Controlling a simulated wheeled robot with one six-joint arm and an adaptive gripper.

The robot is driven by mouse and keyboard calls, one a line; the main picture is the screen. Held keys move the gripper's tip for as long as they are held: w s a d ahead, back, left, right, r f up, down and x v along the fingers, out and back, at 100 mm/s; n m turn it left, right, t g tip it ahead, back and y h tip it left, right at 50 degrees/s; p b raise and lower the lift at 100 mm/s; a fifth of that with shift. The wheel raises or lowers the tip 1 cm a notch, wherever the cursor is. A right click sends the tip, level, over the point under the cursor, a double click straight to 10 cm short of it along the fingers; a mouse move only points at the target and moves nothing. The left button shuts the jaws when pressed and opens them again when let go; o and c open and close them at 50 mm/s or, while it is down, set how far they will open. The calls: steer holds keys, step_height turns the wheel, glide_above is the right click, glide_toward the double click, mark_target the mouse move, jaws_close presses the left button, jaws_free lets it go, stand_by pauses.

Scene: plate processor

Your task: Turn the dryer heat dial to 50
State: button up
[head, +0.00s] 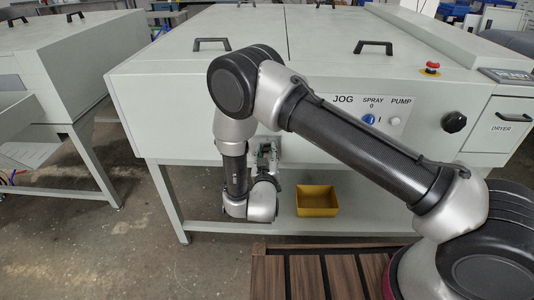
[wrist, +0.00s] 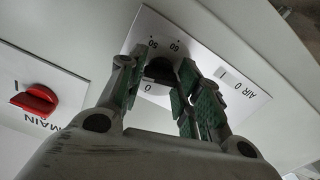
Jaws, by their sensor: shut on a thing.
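The dial is a dark round knob (wrist: 160,68) on a white label plate (wrist: 150,22) in the wrist view. The numbers 50, 60 and 0 are printed around it and appear upside down. My gripper (wrist: 157,80) has its green-padded fingers on either side of the knob and is shut on it. The fingers hide part of the knob, and I cannot tell which number it points to. In the head view my gripper (head: 266,153) is against the machine's front panel, and the dial is hidden behind it and my arm.
The head view shows a black knob (head: 454,122), a blue spray switch (head: 369,119), a red emergency button (head: 432,67) and a yellow bin (head: 317,201) below.

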steer(key=m, duration=0.6)
steer(key=shift+m, duration=0.3)
steer(key=m, duration=0.5)
stand_by(0.4)
steer(key=o, duration=1)
steer(key=shift+s, duration=0.1)
steer(key=s, duration=0.7)
steer(key=shift+s+a, duration=0.1)
steer(key=shift+s, duration=0.1)
